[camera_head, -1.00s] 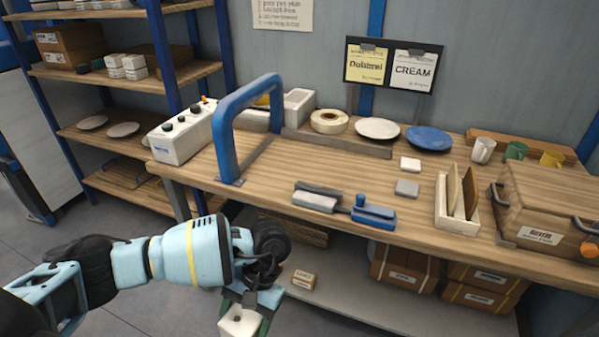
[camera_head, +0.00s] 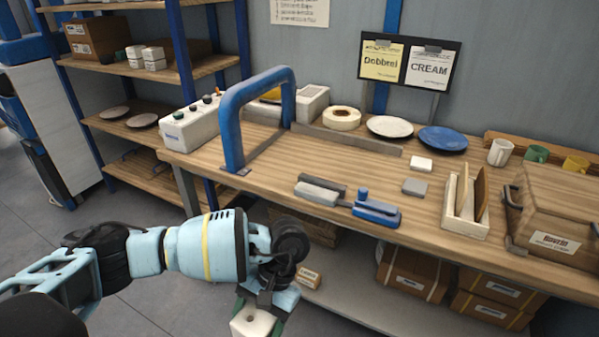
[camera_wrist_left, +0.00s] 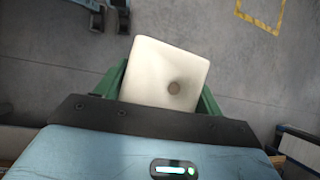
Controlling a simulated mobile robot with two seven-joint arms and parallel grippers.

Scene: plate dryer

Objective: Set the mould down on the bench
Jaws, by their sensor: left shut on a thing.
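The mould is a pale cream block (camera_head: 253,322) with a small dark round hole in its face, at the bottom of the head view. My left gripper (camera_head: 262,312) is shut on it and holds it in front of the bench, below the bench top. The left wrist view shows the mould (camera_wrist_left: 168,75) between two green fingers. The wooden bench top (camera_head: 280,165) is beyond and above the gripper, apart from the mould. My right gripper is not in view.
On the bench stand a blue frame (camera_head: 232,125), a control box (camera_head: 190,125), grey bars and a blue tool (camera_head: 376,212), a file rack (camera_head: 462,222) and a wooden box (camera_head: 560,215). Bare bench top lies between the frame and the bars.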

